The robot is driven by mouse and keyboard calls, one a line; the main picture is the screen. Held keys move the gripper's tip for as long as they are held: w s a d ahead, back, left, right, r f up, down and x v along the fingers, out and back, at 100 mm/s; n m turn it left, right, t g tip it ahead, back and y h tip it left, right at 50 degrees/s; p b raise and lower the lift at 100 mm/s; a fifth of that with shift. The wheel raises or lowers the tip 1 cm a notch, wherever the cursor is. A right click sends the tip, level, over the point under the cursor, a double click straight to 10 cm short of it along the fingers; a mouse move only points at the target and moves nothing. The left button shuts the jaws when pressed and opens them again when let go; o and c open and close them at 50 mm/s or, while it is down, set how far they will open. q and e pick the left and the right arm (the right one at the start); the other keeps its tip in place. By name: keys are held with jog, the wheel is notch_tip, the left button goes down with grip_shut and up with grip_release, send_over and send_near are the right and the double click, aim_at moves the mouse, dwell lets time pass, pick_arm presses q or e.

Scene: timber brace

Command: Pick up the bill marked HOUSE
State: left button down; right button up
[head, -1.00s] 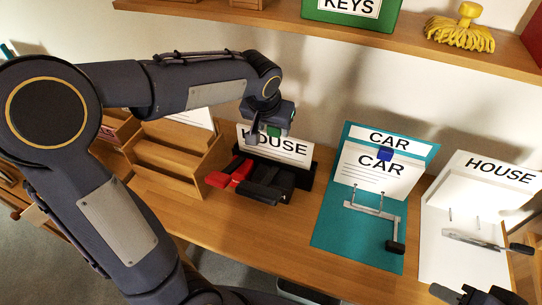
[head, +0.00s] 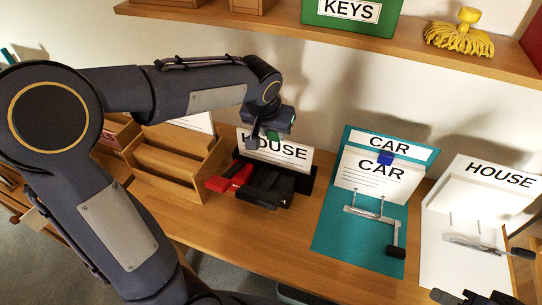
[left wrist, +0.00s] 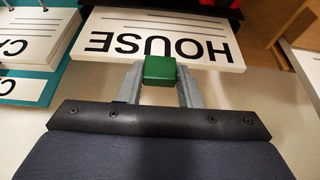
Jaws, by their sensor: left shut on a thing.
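My left gripper (head: 262,142) is at the bill's upper left edge. In the wrist view my left gripper (left wrist: 160,75) has its grey fingers shut on a small green block (left wrist: 160,70) at the bill's edge. Another white sheet marked HOUSE (head: 500,175) is on a white lever-arch file at the right. Dark parts at the bottom right (head: 475,298) may be my right gripper; its fingers are unclear.
A teal file (head: 335,235) holds a CAR bill (head: 378,178) with a blue block. A wooden rack (head: 170,165) stands left. A shelf (head: 300,30) overhangs, with a green KEYS box (head: 350,14) and a yellow brush (head: 462,35).

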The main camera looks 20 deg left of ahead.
pick_arm(q)
jog(key=shift+r, duration=0.25)
jog(key=shift+r+p, duration=1)
jog(key=shift+r, duration=0.3)
notch_tip(320, 180, up, 8)
jog(key=p, duration=0.6)
dwell(0.5)
